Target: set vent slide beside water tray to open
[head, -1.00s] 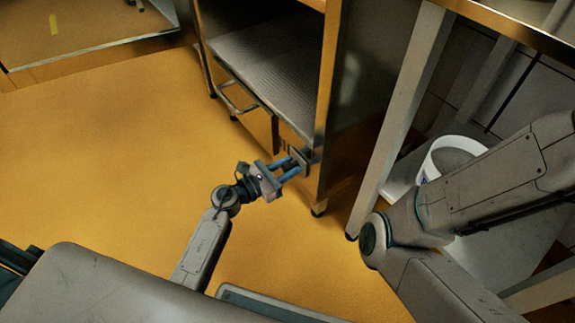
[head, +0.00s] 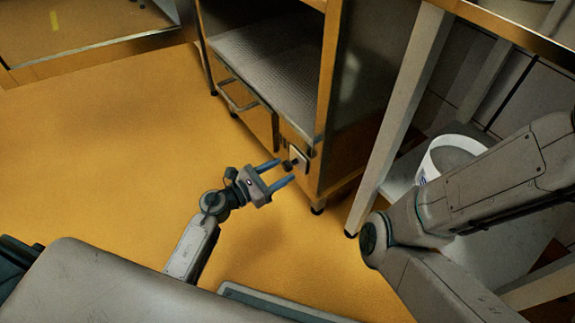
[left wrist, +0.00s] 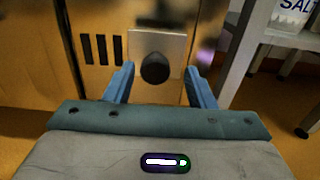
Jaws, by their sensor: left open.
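The vent slide is a pale square plate (left wrist: 143,44) with a round black knob (left wrist: 155,67), low on the front of a metal cabinet. Three dark vertical slots (left wrist: 102,49) show uncovered left of the plate in the left wrist view. In the head view the knob (head: 288,165) sits right of a drawer front with a bar handle (head: 238,104), perhaps the water tray. My left gripper (head: 284,170) is open and empty, its fingers pointing at the knob, with the tips apart from the plate. My right gripper is out of view.
The cabinet has an open bay with a ribbed shelf (head: 270,62) above the drawer. A grey table leg (head: 395,125) and a white bucket (head: 437,157) stand to the right. The yellow floor (head: 110,145) on the left is clear.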

